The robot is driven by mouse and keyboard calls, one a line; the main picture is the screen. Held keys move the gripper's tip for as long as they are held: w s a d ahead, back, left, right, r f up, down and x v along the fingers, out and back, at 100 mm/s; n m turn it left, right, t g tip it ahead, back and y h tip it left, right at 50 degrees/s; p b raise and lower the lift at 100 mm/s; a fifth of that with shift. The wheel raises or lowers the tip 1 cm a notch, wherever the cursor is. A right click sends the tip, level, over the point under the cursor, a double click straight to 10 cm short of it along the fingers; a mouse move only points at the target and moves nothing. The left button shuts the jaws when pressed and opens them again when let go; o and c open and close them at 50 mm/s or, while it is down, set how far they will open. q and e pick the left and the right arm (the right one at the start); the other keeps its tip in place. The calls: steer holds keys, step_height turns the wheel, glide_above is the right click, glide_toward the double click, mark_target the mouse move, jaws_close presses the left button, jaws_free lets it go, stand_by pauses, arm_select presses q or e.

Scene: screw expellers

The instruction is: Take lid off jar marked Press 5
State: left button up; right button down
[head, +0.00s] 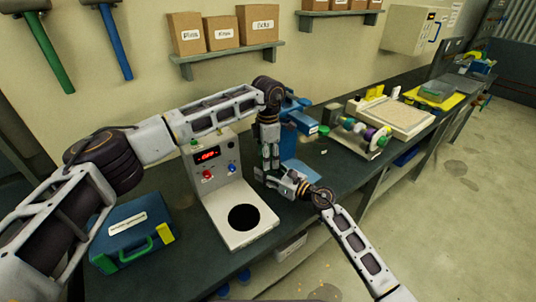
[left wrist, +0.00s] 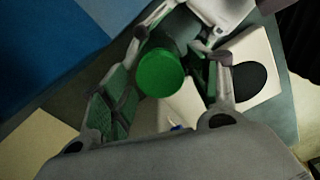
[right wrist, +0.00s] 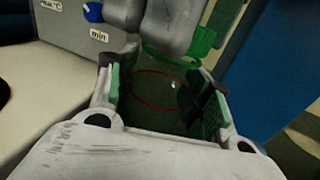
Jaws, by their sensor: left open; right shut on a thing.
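A jar with a round green lid (left wrist: 161,73) shows in the left wrist view, seen from above. My left gripper (head: 270,160) points down over it and is open, with its green pads on either side of the lid. My right gripper (head: 268,180) comes from the right, lower down, and is shut on the jar. In the right wrist view the dark see-through jar body (right wrist: 160,92), with a red ring showing, sits between its pads. The lid is still on the jar. In the head view the grippers mostly hide the jar, and no label on it is readable.
A grey machine (head: 228,190) with a red display and a dark round opening stands left of the grippers. A blue case (head: 130,232) is at the front left. A blue device (head: 298,122) stands just behind the grippers. A cream tray (head: 400,118) lies farther right.

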arm_select(q)
steer(key=c, duration=1)
steer(key=n, duration=0.6)
steer(key=shift+n, duration=0.3)
steer(key=shift+c, duration=0.2)
steer(key=shift+r, duration=1.15)
stand_by(0.4)
steer(key=shift+r, duration=2)
